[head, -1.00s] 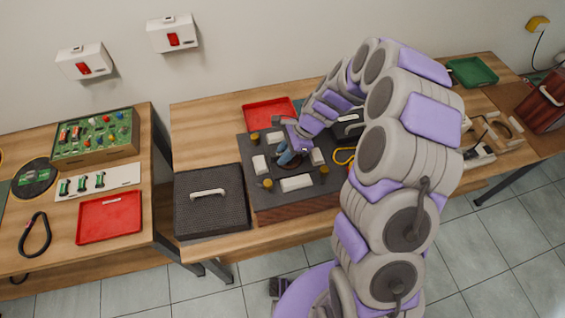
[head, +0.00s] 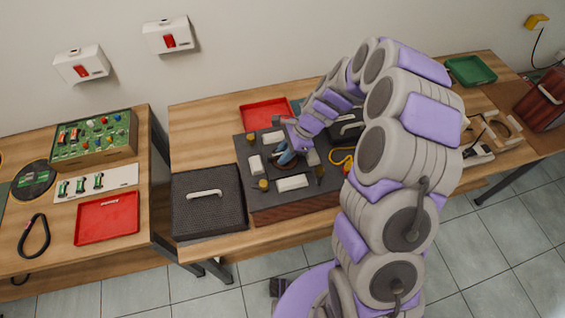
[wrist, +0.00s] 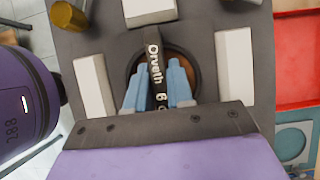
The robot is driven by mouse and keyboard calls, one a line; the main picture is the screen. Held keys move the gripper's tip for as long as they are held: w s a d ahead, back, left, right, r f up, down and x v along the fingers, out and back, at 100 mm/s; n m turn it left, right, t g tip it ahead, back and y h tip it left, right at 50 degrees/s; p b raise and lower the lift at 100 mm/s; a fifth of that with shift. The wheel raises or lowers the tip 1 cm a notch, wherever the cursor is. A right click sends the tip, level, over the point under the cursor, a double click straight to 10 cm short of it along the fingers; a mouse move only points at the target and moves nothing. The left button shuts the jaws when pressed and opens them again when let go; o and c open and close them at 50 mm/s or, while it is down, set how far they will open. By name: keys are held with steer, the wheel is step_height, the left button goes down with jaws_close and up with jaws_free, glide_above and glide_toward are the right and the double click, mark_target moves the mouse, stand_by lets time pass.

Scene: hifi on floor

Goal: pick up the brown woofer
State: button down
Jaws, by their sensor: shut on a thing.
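The brown woofer (wrist: 184,57) shows in the wrist view as a brown disc in a dark ring. A black bar with white lettering (wrist: 154,50) crosses it. My gripper (wrist: 158,85) has its two blue fingers on either side of this bar, shut on it. The fingers hide the near part of the woofer. I cannot tell whether the woofer is clear of the panel.
White blocks (head: 292,183) and brass posts (head: 263,185) stand around the fingers. A dark speaker-like box with a handle (head: 207,210) sits left of the panel. A red tray (head: 262,113) lies behind it. A yellow loop (head: 341,157) lies to the right.

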stand_by(0.4)
steer(key=shift+w+r, duration=0.1)
steer(key=shift+r, duration=0.25)
step_height(320, 180, up, 11)
steer(key=p, duration=0.4)
steer(key=shift+f, duration=0.1)
